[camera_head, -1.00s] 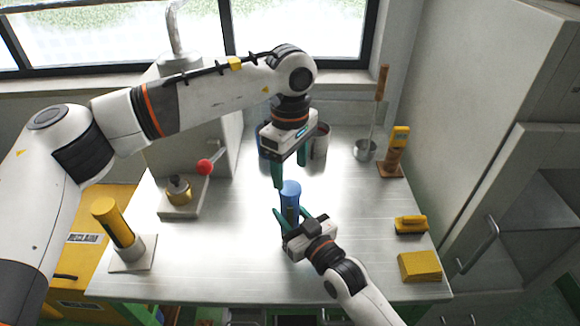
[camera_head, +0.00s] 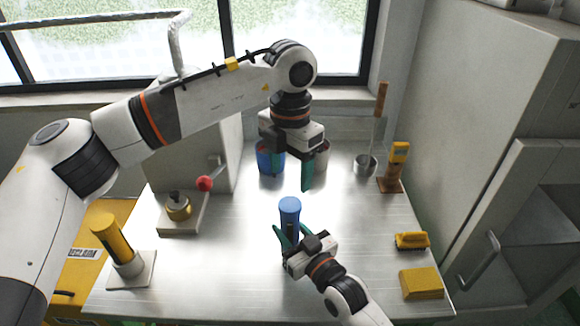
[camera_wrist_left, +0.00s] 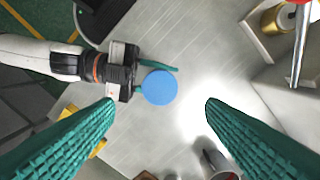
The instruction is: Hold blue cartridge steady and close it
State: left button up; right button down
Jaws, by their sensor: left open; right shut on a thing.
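The blue cartridge (camera_head: 289,212) stands upright near the middle of the metal table, with a lighter blue round top. My right gripper (camera_head: 286,238) is shut on the cartridge from the front, its green fingers around the lower body. My left gripper (camera_head: 292,172) is open and empty above and behind the cartridge, fingers pointing down. In the left wrist view the blue round top (camera_wrist_left: 160,88) lies between the two spread green fingers, below them and apart from them. The cartridge's lower part is hidden by my right gripper.
A blue cup (camera_head: 268,160) stands at the back. A yellow cylinder (camera_head: 113,238) is at left, near a device with a red knob (camera_head: 204,183). A brush (camera_head: 411,240) and yellow block (camera_head: 421,284) lie at right. The table (camera_head: 215,265) is clear around the cartridge.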

aim_at(290, 204)
dwell(0.3)
pick_arm(q)
jog(key=shift+f, duration=4)
jog(key=c, duration=1.1)
jog(key=o, duration=1.2)
notch_tip(290, 204, up, 12)
